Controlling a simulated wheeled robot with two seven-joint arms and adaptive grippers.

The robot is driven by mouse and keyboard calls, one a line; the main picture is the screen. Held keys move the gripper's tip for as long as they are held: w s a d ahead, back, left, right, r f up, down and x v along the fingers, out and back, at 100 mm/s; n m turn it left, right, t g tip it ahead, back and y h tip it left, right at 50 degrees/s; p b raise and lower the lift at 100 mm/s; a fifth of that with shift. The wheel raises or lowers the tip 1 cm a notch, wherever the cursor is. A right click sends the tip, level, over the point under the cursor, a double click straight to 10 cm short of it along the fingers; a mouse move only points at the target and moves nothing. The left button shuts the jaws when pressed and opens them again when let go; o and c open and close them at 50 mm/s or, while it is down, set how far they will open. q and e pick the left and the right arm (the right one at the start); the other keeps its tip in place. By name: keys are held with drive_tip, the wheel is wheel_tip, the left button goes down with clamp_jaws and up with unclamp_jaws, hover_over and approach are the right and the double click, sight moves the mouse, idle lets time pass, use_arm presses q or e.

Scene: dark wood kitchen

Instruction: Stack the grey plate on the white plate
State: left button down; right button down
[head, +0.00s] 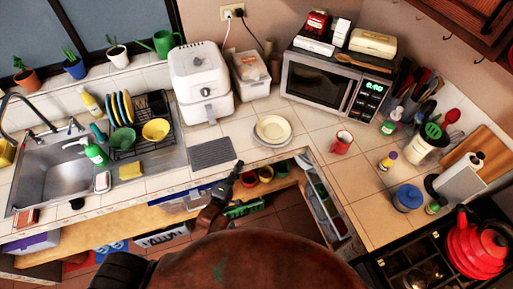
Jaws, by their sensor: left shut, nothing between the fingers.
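A round cream-white plate (272,128) lies on the tiled counter, left of the microwave. A second pale rim shows along its lower edge, so two plates may be stacked there. I cannot tell which is grey and which is white. My left gripper (237,167) is shut and empty at the counter's front edge. It is below and left of the plates, apart from them, beside the dark grey ribbed mat (211,153). My right gripper is not in view.
A white air fryer (203,82) and the microwave (333,82) stand behind. A red mug (342,142) is right of the plates. The dish rack (143,108) holds plates and bowls by the sink (62,168). An open shelf with bowls (265,173) lies under the counter edge.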

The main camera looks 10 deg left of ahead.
use_arm(q)
drive_tip(key=w, duration=0.2)
drive_tip(key=w+d, duration=0.1)
drive_tip(key=w, duration=0.5)
drive_tip(key=shift+w+d+p, duration=0.2)
drive_tip(key=shift+d+p, duration=0.05)
drive_tip(key=shift+p, duration=0.1)
drive_tip(key=shift+w+d+p, duration=0.3)
drive_tip(key=shift+w+d, duration=0.85)
drive_tip(key=shift+d, duration=0.1)
drive_tip(key=shift+w+d, duration=0.2)
drive_tip(key=shift+d, duration=0.2)
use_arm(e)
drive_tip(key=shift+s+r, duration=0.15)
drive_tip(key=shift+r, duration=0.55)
use_arm(q)
drive_tip(key=shift+w, duration=0.1)
